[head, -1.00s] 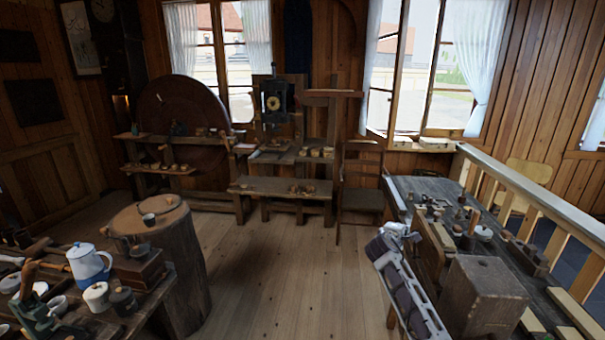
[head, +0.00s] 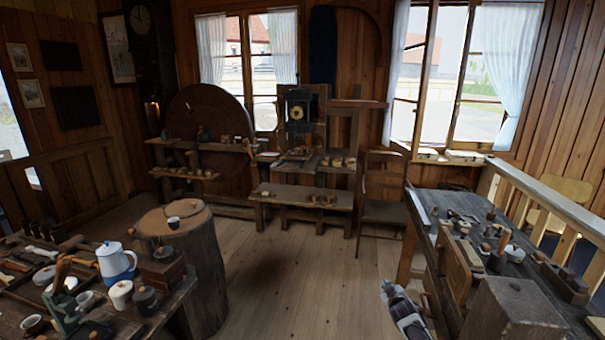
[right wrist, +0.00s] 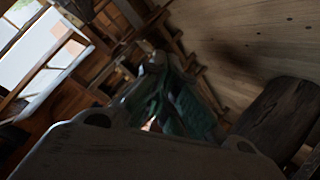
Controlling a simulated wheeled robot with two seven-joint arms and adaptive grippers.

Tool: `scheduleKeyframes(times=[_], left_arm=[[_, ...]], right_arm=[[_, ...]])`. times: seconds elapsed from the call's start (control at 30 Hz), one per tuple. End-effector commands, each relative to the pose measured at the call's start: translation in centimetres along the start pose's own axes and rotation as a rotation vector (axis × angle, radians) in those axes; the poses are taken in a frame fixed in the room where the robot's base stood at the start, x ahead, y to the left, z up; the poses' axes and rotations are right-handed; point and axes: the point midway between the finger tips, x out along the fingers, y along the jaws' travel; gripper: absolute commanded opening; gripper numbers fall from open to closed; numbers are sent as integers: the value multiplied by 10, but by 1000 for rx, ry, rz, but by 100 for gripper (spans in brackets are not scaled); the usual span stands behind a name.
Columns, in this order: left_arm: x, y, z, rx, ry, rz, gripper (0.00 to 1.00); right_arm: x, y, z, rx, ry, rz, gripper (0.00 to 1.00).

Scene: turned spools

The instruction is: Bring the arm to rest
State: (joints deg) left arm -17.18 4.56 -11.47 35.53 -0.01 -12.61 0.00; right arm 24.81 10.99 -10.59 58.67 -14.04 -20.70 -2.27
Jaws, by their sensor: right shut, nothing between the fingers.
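My right arm (head: 408,318) shows at the bottom edge of the head view, right of the middle, with its grey and dark links pointing up. My right gripper (head: 388,288) is at its upper end, small, beside the left side of the right workbench and over the floor. In the right wrist view the gripper (right wrist: 152,95) is dark and blurred; its fingers are together with nothing seen between them. My left gripper is in neither view.
The right workbench (head: 440,205) carries a wooden box (head: 515,312) and several small tools. At left, a table holds a blue-and-white pot (head: 116,261) and jars, beside a round stump (head: 205,265). Open plank floor (head: 290,275) lies between them.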

Motion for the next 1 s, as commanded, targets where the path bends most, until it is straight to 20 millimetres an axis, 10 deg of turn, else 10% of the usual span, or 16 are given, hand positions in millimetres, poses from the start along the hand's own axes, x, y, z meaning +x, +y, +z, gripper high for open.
scheduleKeyframes(times=[0.47,1.0], left_arm=[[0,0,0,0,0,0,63],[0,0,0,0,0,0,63]], right_arm=[[-26,-126,186,178,-190,-164,0],[-128,-242,381,247,-470,-286,0]])
